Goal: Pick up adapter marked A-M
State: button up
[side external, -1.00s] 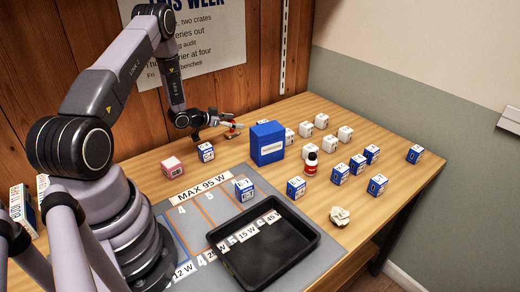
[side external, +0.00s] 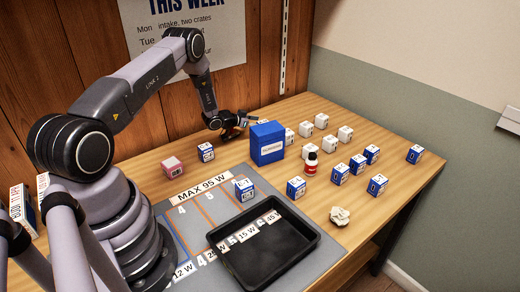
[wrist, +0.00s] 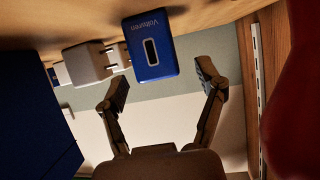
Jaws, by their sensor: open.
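Several small adapters stand on the wooden table, some blue and white, others white; the A-M marking cannot be read on any of them. In the wrist view a blue adapter (wrist: 151,48) with a dark slot and pale lettering lies just beyond the fingertips, roughly between them. In the side view my gripper (side external: 243,119) is low over the back of the table, partly behind the blue box (side external: 267,148).
The blue box also fills the left of the wrist view (wrist: 32,125). A red thing (wrist: 294,95) is close on the right.

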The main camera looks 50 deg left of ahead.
jog(key=shift+c, duration=0.3)
jog(key=c, duration=1.1)
jog(key=shift+r, duration=0.1)
